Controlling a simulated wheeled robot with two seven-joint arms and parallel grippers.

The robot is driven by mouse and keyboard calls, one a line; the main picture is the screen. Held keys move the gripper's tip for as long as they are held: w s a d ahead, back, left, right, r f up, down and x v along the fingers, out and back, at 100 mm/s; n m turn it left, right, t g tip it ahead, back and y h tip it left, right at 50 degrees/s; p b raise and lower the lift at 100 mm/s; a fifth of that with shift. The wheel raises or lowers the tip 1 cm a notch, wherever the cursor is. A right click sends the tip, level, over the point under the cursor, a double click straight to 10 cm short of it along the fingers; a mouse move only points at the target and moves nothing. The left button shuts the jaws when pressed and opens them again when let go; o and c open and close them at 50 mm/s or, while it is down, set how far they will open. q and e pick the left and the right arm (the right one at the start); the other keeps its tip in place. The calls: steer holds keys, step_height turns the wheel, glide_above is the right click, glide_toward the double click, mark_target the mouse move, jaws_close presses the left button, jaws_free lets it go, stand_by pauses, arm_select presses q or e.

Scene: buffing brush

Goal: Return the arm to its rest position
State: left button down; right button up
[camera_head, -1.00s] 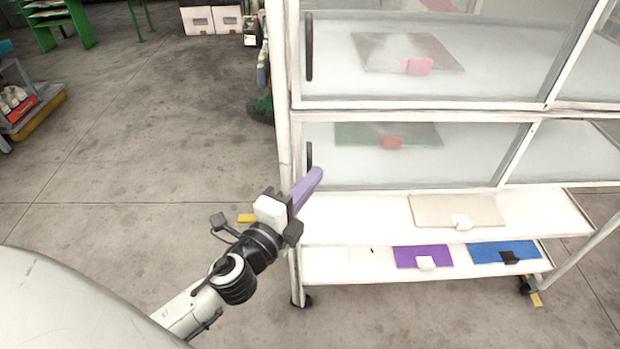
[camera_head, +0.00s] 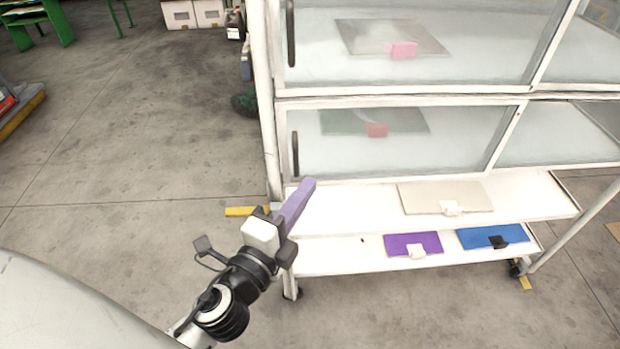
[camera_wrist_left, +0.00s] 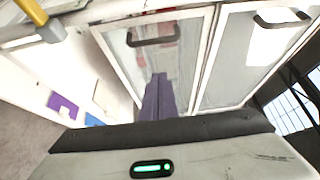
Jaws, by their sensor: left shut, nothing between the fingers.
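My left gripper (camera_head: 297,203) has purple fingers and is shut with nothing held between them. In the head view it is at the cabinet's front left corner post, pointing up and to the right. In the left wrist view the shut purple fingers (camera_wrist_left: 158,97) point toward the cabinet's glass doors. I cannot tell whether they touch the cabinet. My right gripper is not in view.
A white wheeled cabinet (camera_head: 390,96) has glass doors with dark handles (camera_head: 291,34) above open shelves. The shelves hold a beige board (camera_head: 420,192), a purple board (camera_head: 405,243) and a blue board (camera_head: 485,237). Open concrete floor (camera_head: 130,130) lies to the left.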

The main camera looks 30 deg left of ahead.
arm_select(q)
steer(key=shift+s+b, duration=0.55)
steer(key=shift+s, duration=1.45)
steer(key=shift+f, duration=0.1)
steer(key=s+d+f+n+g, duration=0.1)
steer(key=s+f+n+g, duration=0.2)
steer(key=f+n, duration=0.2)
steer(key=s+d+f+n+g+h+p, duration=0.1)
steer(key=s+d+f+n+g, duration=0.1)
steer(key=f, duration=1)
steer(key=s+d+f+n+g+h, duration=0.1)
steer(key=s+f+n+g, duration=0.3)
steer(key=s+f+n, duration=0.2)
step_height(320, 180, down, 2)
steer(key=n, duration=0.3)
steer(key=shift+s+d+f+p, duration=0.2)
steer(key=shift+d+p, duration=0.05)
steer(key=shift+p, duration=0.15)
